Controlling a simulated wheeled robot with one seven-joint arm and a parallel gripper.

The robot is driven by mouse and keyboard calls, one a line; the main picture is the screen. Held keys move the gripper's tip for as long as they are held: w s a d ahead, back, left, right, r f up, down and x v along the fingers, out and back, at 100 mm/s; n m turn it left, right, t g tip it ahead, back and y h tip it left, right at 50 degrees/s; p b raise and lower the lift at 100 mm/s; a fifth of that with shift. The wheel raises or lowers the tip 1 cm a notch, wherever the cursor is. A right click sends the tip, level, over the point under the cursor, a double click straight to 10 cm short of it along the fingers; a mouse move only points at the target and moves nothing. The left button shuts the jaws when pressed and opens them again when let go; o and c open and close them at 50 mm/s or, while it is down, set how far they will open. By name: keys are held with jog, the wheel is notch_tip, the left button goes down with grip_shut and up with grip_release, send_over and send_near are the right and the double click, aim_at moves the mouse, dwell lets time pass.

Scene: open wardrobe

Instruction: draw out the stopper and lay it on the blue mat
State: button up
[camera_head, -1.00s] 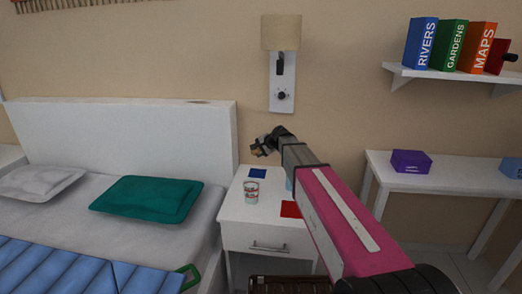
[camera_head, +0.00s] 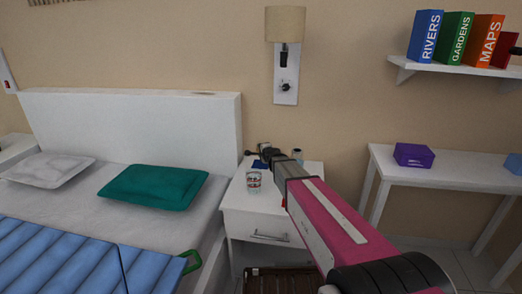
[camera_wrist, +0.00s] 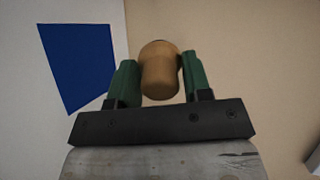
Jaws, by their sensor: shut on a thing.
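My gripper (camera_wrist: 159,78) is shut on a tan, cork-like stopper (camera_wrist: 159,72), held between its two green fingers in the wrist view. In the head view my gripper (camera_head: 256,151) is small and dark, at the back of the white nightstand near the blue mat. The blue mat (camera_wrist: 78,65) lies flat to the left of the stopper in the wrist view. In the head view the mat (camera_head: 260,164) is partly hidden by my gripper and arm. The stopper is too small to make out in the head view.
A printed glass (camera_head: 254,180) stands on the nightstand (camera_head: 240,201) in front of the mat. A bottle-like top (camera_head: 297,153) shows just behind my arm. The bed with a green pillow (camera_head: 152,187) is at left, a side table with a purple box (camera_head: 414,155) at right.

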aim_at(262, 165)
jog(key=shift+f, duration=2.7)
jog(key=o, duration=1.1)
jog(key=shift+f, duration=0.1)
jog(key=shift+c, duration=1.2)
jog(key=shift+s, duration=0.1)
